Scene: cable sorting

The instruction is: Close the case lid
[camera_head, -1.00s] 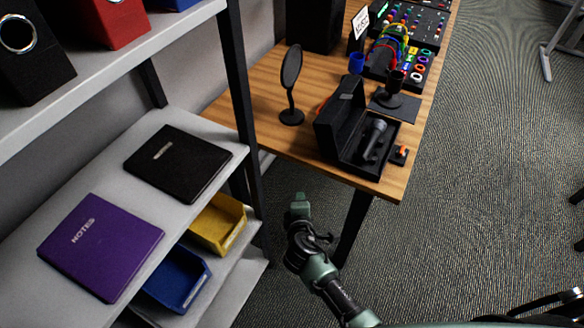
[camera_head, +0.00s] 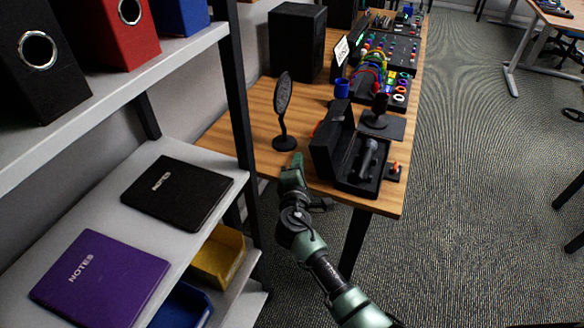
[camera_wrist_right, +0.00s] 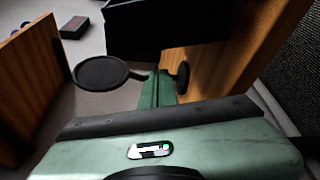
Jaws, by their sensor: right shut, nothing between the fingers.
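The black case (camera_head: 361,186) lies near the front corner of the wooden table, with a grey microphone (camera_head: 367,158) in it. Its lid (camera_head: 331,143) stands open on the left side. My right gripper (camera_head: 297,161) is shut and empty. In the head view it is at the table's front edge, left of the lid and apart from it. In the right wrist view its green fingers (camera_wrist_right: 158,88) point forward, below a large dark shape that may be the lid. My left gripper is not in view.
A round black pop filter (camera_head: 283,96) stands on the table (camera_head: 253,129) behind my right gripper; it also shows in the right wrist view (camera_wrist_right: 100,73). A small orange-topped item (camera_head: 394,168) sits right of the case. A shelf (camera_head: 88,232) with notebooks is at left.

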